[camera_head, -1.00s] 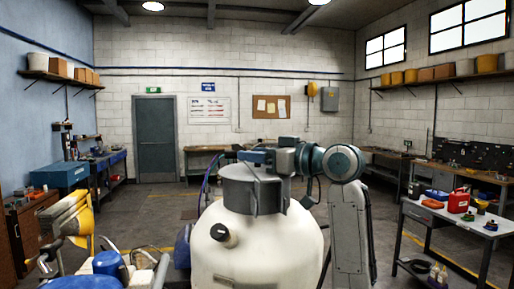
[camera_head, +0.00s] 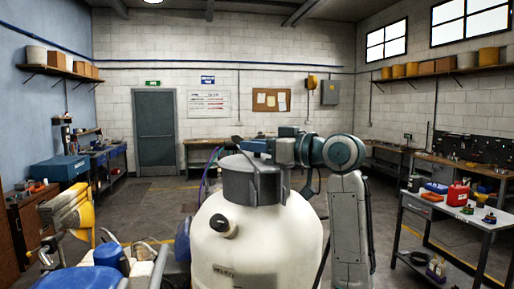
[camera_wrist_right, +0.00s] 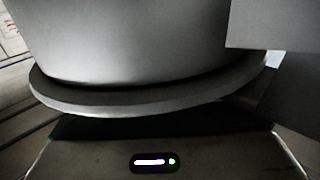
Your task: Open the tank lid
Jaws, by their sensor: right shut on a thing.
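The large cream-white tank (camera_head: 265,243) stands in the middle foreground of the head view. Its grey round lid (camera_head: 236,186) sits on top of the neck. My right gripper (camera_head: 262,160) reaches in from the right and is shut on the lid; its fingertips are hard to tell apart from the grey lid. In the right wrist view a big grey rounded body with a wide rim, seemingly the lid (camera_wrist_right: 120,45), fills the upper part, with a dark flat piece at the upper right. My left gripper is not in view.
A dark round side cap (camera_head: 222,226) sticks out of the tank's front. Yellow and blue machine parts (camera_head: 75,215) stand at the left. A work table (camera_head: 450,213) with a red can (camera_head: 458,194) is at the right. Open floor lies behind the tank.

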